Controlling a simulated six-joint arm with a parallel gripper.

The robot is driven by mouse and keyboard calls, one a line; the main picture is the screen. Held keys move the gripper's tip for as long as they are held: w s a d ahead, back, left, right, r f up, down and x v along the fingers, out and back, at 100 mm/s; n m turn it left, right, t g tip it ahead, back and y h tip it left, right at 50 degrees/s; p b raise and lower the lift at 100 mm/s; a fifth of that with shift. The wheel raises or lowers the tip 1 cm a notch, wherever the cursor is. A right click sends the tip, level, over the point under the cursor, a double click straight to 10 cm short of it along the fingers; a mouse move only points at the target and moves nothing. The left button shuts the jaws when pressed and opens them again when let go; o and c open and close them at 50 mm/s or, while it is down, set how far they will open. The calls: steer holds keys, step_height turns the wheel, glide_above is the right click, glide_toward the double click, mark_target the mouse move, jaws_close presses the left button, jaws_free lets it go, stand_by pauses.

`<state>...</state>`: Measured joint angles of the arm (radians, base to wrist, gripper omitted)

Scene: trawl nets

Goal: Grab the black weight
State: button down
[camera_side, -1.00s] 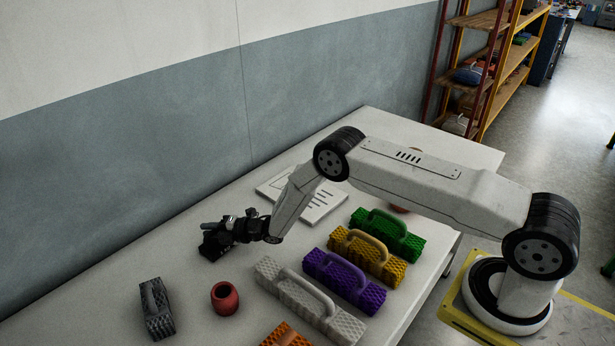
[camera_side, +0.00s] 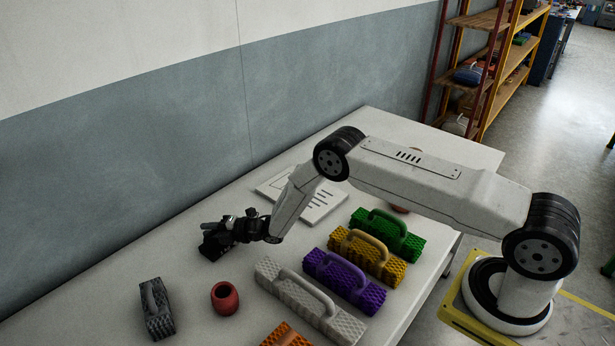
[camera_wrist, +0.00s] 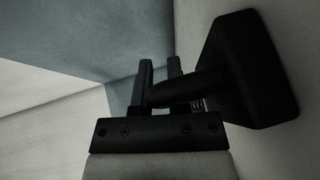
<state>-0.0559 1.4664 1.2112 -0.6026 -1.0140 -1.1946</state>
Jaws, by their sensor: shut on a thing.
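The black weight (camera_wrist: 246,66) is a dark block with a bar-like handle in the wrist view. In the side view its dark block (camera_side: 212,247) shows at the left end of my gripper, by the white table top. My gripper (camera_side: 222,234) is shut on the weight's handle; in the wrist view the two fingers (camera_wrist: 160,88) stand on either side of that handle. The weight looks tilted in the wrist view. I cannot tell whether it touches the table.
A dark grey handled block (camera_side: 156,309) and a red round pot (camera_side: 225,298) stand at the front left. White (camera_side: 312,301), purple (camera_side: 344,281), yellow (camera_side: 366,256), green (camera_side: 388,235) and orange (camera_side: 286,335) handled blocks stand to the right. A white printed sheet (camera_side: 318,207) lies behind. A wall bounds the far side.

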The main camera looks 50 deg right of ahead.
steer(key=shift+w+r, duration=0.15)
steer(key=shift+r, duration=0.25)
steer(key=shift+r, duration=1.45)
steer(key=s+d+r, duration=0.2)
steer(key=s+r, duration=0.7)
steer(key=s, duration=0.5)
steer(key=shift+r, duration=0.25)
steer(key=shift+d, duration=0.1)
